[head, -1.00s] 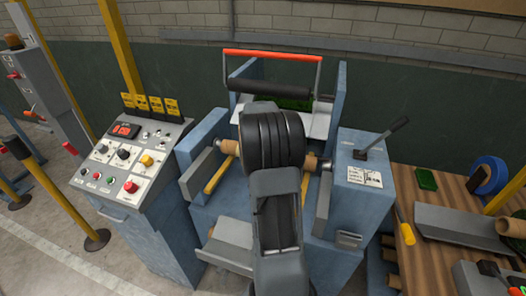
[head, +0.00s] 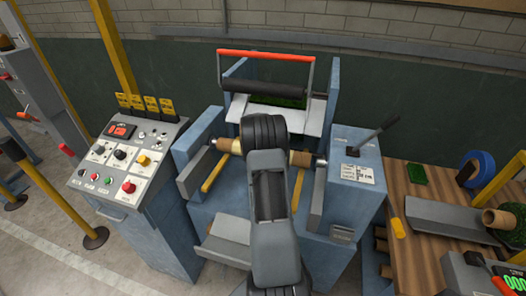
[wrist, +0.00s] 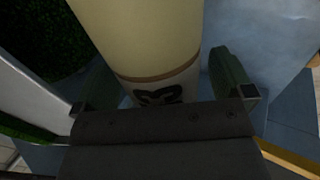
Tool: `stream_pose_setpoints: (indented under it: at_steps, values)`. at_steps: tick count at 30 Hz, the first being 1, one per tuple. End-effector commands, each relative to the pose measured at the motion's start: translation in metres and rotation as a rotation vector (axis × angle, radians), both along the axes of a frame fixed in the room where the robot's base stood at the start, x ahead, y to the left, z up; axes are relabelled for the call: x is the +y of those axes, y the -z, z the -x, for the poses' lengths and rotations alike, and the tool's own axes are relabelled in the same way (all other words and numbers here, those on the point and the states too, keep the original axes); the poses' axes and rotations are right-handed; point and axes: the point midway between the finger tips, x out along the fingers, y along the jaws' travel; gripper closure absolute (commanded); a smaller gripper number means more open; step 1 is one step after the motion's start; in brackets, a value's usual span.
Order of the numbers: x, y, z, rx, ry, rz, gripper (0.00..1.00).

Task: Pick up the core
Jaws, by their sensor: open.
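The core is a tan tube lying across the blue machine (head: 342,205) in the head view. Its right end (head: 300,158) and left end (head: 224,145) show on either side of my arm, which hides its middle. In the wrist view a pale cream tube (wrist: 140,35) with a thin brown band and a black mark on a white patch fills the upper middle. My gripper (wrist: 165,85) is open, with one dark green finger on each side of this tube. I cannot tell whether the fingers touch it. In the head view my arm hides the gripper.
A control panel (head: 128,160) stands left of the machine. A roller (head: 268,86) under a red bar is behind it. A lever (head: 378,133) rises at its right. A wooden table (head: 412,262) at right holds a grey trough (head: 450,218) and another tube (head: 495,218).

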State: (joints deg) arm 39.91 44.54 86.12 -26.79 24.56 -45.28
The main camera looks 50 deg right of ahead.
Motion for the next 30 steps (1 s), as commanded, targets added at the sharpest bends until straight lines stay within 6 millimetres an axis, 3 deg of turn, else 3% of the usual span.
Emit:
stream_pose_setpoints:
  at_steps: [12, 30]
  values:
    - [-0.0045, 0.0106, -0.0026, 0.000, 0.000, 0.000, 0.02]
    - [-0.0044, 0.0103, -0.0025, 0.000, 0.000, -0.001, 0.59]
